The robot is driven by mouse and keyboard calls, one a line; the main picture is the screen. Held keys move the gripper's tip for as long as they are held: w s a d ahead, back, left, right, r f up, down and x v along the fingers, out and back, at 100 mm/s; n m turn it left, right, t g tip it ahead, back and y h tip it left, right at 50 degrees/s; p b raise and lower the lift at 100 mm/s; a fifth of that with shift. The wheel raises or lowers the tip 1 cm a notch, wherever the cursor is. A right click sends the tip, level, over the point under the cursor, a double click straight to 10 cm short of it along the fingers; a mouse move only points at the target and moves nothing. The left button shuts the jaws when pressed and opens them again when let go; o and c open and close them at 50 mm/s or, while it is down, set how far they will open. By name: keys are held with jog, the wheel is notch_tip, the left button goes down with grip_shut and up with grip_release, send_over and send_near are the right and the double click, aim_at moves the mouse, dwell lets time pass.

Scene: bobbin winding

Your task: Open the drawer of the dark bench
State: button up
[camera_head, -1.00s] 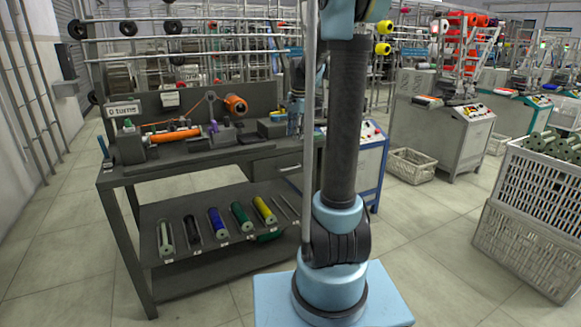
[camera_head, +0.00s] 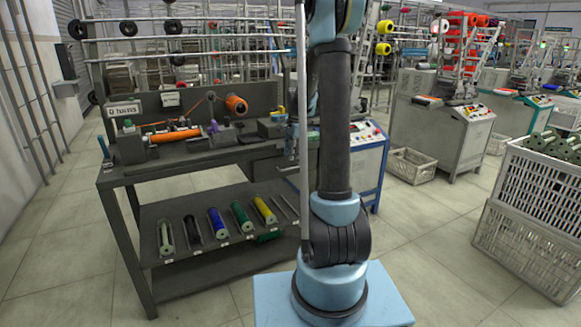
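The dark bench (camera_head: 190,157) stands at the left, with a winding device and an orange bobbin (camera_head: 175,136) on its top. Its drawer (camera_head: 262,171) is under the right end of the top. My arm covers much of the drawer front, and I cannot tell whether it stands open at all. My gripper (camera_head: 290,153) hangs beside the right end of the bench, in front of the drawer area. It is small and partly behind my own arm. Its fingers and any contact with the handle cannot be made out.
Several coloured bobbins (camera_head: 216,221) lie on the bench's lower shelf. A blue-sided machine (camera_head: 369,165) stands right of the bench. A white crate (camera_head: 411,167) and stacked crates (camera_head: 530,240) are further right.

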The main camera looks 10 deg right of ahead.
aim_at(291, 164)
jog(key=shift+w+a+f, duration=0.1)
jog(key=shift+w+f, duration=0.1)
jog(key=shift+f, duration=0.95)
jog(key=shift+w+a+f, duration=0.1)
jog(key=shift+w+f, duration=0.1)
jog(key=shift+f, duration=0.95)
jog(key=shift+w+f, duration=0.2)
jog(key=shift+f, duration=0.95)
jog(key=shift+c, duration=0.2)
grip_shut()
